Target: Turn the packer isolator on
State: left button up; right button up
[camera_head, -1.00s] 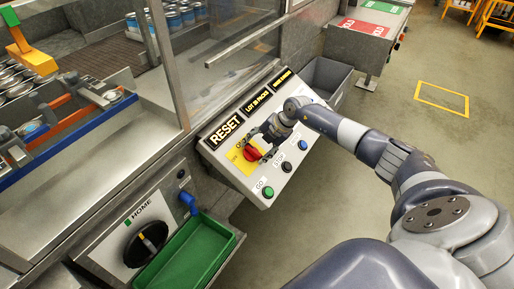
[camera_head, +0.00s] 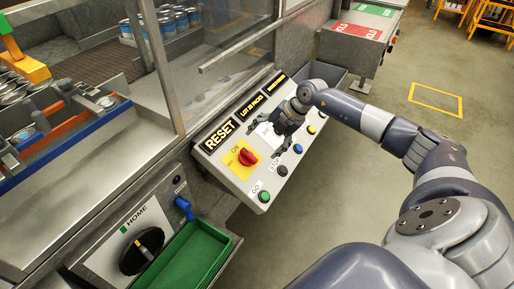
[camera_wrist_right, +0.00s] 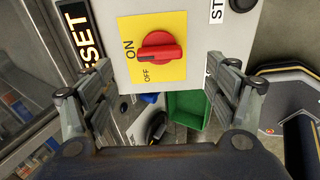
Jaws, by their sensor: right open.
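The packer isolator is a red rotary knob (camera_head: 247,157) on a yellow plate with ON and OFF labels, on the sloped grey control panel (camera_head: 219,171). In the right wrist view the red knob (camera_wrist_right: 160,50) is fully visible. Its handle lies crosswise in that picture, with its left end by the word ON; OFF is below it. My right gripper (camera_head: 272,138) is open and empty, above the panel just right of the knob and apart from it. In the wrist view its fingers (camera_wrist_right: 158,66) spread either side of the plate. My left gripper is out of view.
Green, black, blue and yellow buttons (camera_head: 298,149) line the panel's front edge. Below are a green tray (camera_head: 185,262) and a HOME panel with a black knob (camera_head: 142,250). A clear guard with metal posts (camera_head: 163,70) stands behind. Floor at right is open.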

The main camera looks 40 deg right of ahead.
jog(key=shift+v, duration=1.75)
jog(key=shift+w, duration=0.1)
